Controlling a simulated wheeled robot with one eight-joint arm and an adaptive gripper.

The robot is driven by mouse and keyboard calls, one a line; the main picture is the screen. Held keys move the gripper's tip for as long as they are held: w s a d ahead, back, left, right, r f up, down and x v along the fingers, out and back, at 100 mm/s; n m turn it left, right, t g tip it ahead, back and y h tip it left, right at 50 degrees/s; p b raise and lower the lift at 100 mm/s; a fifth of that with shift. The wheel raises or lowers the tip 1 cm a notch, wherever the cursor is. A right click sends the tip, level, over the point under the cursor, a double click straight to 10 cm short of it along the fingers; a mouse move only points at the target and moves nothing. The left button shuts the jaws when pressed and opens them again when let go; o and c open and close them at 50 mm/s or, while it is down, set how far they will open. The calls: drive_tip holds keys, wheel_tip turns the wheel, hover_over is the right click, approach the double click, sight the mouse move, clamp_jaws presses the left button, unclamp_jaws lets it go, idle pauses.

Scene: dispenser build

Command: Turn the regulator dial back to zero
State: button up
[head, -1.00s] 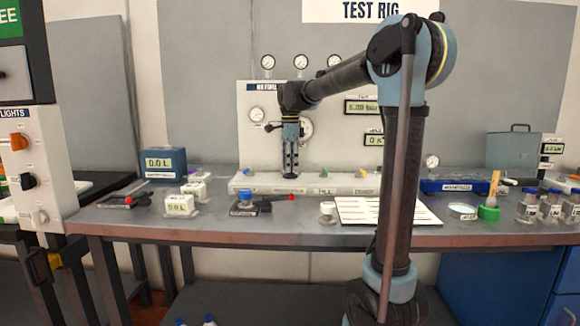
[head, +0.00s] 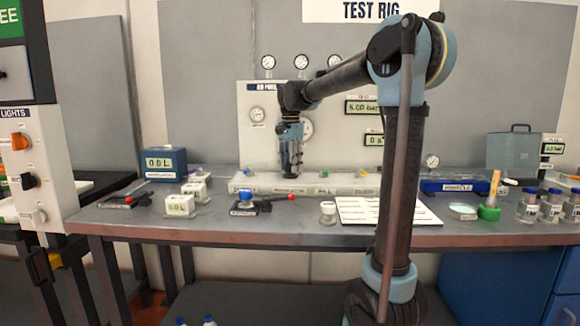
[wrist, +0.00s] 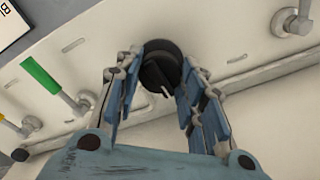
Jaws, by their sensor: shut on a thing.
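The black round regulator dial (wrist: 160,70) with a pale pointer mark sits on the white manifold between my fingertips in the wrist view. My gripper (wrist: 158,62) is shut on it, a blue finger on each side. A display on the panel (head: 361,107) reads about 5.00 bar. The display below it (head: 374,140) starts with 0; the rest is unclear. The dial's scale is not readable.
A green lever (wrist: 42,78) and a yellow lever (wrist: 12,124) lie left of the dial in the wrist view; a grey fitting (wrist: 292,20) is at upper right.

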drive_tip(key=n, duration=0.7)
drive_tip(key=shift+w, duration=0.15)
drive_tip(key=n, duration=0.7)
drive_tip(key=shift+n, duration=0.3)
drive_tip(key=n, duration=1)
drive_tip(key=shift+n, duration=0.5)
drive_tip(key=o, duration=1)
drive_tip(key=shift+o, duration=0.2)
